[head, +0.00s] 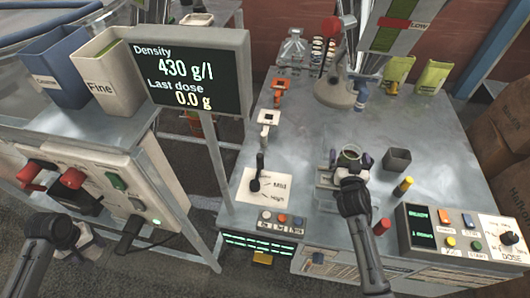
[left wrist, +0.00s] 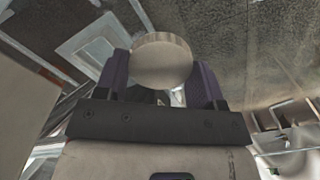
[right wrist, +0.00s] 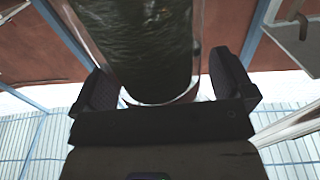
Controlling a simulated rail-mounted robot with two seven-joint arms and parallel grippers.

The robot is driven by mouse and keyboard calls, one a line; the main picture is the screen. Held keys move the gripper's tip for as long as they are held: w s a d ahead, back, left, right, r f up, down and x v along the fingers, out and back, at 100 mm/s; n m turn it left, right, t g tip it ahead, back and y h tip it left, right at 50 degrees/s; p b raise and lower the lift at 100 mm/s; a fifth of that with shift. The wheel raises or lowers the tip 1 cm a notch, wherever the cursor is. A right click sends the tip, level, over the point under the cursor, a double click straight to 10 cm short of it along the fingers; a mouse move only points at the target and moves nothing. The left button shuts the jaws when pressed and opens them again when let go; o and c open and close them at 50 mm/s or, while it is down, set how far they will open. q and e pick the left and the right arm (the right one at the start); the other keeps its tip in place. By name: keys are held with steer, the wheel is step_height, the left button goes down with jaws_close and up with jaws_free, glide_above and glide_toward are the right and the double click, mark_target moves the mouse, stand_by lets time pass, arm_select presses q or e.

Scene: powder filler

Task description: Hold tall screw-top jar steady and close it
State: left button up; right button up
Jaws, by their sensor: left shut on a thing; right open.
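The tall clear jar (head: 349,156) stands at the work table's filling place, with dark green contents. It fills the top middle of the right wrist view (right wrist: 150,50). My right gripper (head: 350,162) is open, with one finger on each side of the jar; in the right wrist view gaps show beside the jar. My left gripper (left wrist: 160,75) is shut on a pale round disc, which looks like the lid (left wrist: 162,60). In the head view my left gripper (head: 88,243) hangs at the lower left, far from the jar; its fingers and the lid are hard to make out there.
A dark grey square cup (head: 397,160) and a yellow-topped cylinder (head: 403,186) stand right of the jar. A dosing panel (head: 460,232) is at the front right. The display (head: 190,75) on its post stands between my left gripper and the table. A side cabinet (head: 100,180) is at left.

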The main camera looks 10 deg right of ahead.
steer(key=shift+r, duration=0.1)
steer(key=c, duration=1.5)
